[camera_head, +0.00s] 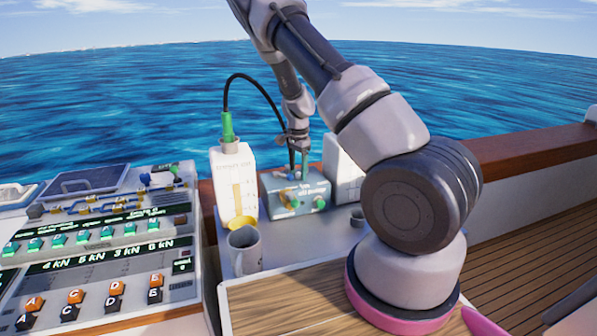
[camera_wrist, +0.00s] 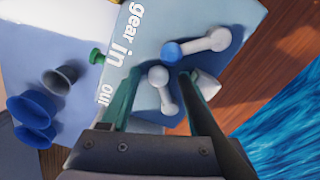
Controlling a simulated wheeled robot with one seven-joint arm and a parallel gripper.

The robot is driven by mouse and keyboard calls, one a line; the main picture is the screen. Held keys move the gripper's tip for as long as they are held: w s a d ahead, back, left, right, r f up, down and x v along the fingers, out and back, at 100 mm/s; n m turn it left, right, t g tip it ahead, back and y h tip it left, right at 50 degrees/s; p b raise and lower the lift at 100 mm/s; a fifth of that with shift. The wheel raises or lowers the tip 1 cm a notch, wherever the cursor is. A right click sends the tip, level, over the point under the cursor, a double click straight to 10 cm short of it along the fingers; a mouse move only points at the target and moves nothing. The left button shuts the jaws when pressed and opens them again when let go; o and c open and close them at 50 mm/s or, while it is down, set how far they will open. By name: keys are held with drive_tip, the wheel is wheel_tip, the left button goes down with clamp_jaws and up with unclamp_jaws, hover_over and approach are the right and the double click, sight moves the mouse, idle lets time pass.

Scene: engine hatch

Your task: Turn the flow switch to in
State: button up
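A blue-grey pump box (camera_head: 268,200) stands on the grey counter, and my gripper (camera_head: 298,170) reaches down to its top from above. In the wrist view the box's top face (camera_wrist: 145,40) carries the words "gear", "in" and "out". A lever with a grey ball end (camera_wrist: 159,77) lies between my fingertips (camera_wrist: 158,85), near the in and out labels. My fingers are apart; I cannot tell whether either touches this lever. A second lever with a blue ball end (camera_wrist: 173,52) is just beyond. Neither lever is named as the flow switch.
A white canister (camera_head: 234,180) with a black hose stands left of the box, with a grey mug (camera_head: 244,250) in front. Another white canister (camera_head: 343,170) is close behind at right. A control panel (camera_head: 100,250) fills the left. A wooden rail (camera_head: 520,145) runs behind.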

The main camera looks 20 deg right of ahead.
wheel_tip(320, 180, up, 11)
idle(0.6)
idle(0.3)
drive_tip(key=s+a+r+n+t+y, duration=0.1)
drive_tip(key=s+a+r+n+y, duration=0.1)
drive_tip(key=s+r, duration=0.6)
drive_tip(key=s+a+r+n+t+y, duration=0.15)
drive_tip(key=s+r, duration=0.35)
drive_tip(key=r, duration=0.6)
drive_tip(key=s+a+r+n+t, duration=0.1)
drive_tip(key=s+r+n+t, duration=0.1)
drive_tip(key=s, duration=0.7)
drive_tip(key=s+a+r+n+t+h, duration=0.1)
drive_tip(key=s+r+n, duration=0.3)
drive_tip(key=s, duration=0.5)
wheel_tip(320, 180, up, 2)
drive_tip(key=shift+s+r+t, duration=0.15)
drive_tip(key=shift+r+t, duration=0.05)
drive_tip(key=shift+t, duration=0.65)
